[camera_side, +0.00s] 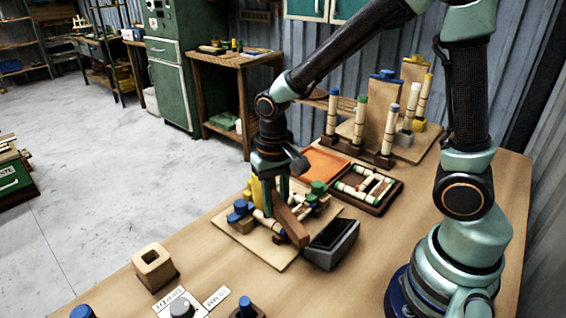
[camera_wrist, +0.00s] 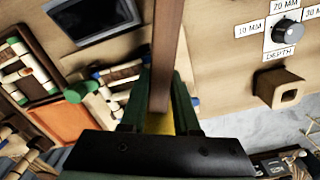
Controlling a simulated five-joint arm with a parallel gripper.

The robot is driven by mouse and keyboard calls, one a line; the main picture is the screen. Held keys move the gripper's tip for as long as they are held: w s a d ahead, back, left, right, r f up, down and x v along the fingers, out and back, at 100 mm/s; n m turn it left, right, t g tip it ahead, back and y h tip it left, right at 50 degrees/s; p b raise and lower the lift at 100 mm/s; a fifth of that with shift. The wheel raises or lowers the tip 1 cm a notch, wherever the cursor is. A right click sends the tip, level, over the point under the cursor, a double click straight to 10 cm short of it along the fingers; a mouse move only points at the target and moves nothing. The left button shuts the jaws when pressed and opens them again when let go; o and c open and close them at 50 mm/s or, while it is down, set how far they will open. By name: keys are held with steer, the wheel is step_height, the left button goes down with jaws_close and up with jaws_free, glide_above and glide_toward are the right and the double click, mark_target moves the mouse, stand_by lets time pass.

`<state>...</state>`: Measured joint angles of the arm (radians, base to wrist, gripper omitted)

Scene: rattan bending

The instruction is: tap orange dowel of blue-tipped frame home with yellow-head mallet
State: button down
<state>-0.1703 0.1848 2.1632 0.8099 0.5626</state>
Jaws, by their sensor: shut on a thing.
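My gripper (camera_side: 270,190) is shut on the mallet. Its brown wooden bar (camera_side: 291,228) slants down to the right over the work board. In the wrist view the bar (camera_wrist: 166,50) runs up between the green fingers (camera_wrist: 160,100), with the yellow part (camera_wrist: 160,123) close to the palm. The yellow part also shows in the side view (camera_side: 257,190). The blue-tipped frame (camera_side: 238,211) is on the board beside and below my gripper, partly hidden by it. A small orange spot near the bar may be the orange dowel; I cannot tell how deep it sits.
A dark-screened box (camera_side: 332,243) stands right beside the board (camera_side: 265,257). A tray of parts (camera_side: 390,198), an orange mat (camera_side: 322,165) and upright posts (camera_side: 358,130) stand behind. A holed wooden block (camera_side: 153,262) and a depth knob (camera_side: 181,307) are in front. Bare table lies between.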

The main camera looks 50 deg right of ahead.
step_height(320, 180, down, 2)
steer(key=shift+f, duration=0.25)
steer(key=shift+r, duration=1.6)
step_height(320, 180, down, 4)
steer(key=shift+r, duration=2)
steer(key=shift+f, duration=0.1)
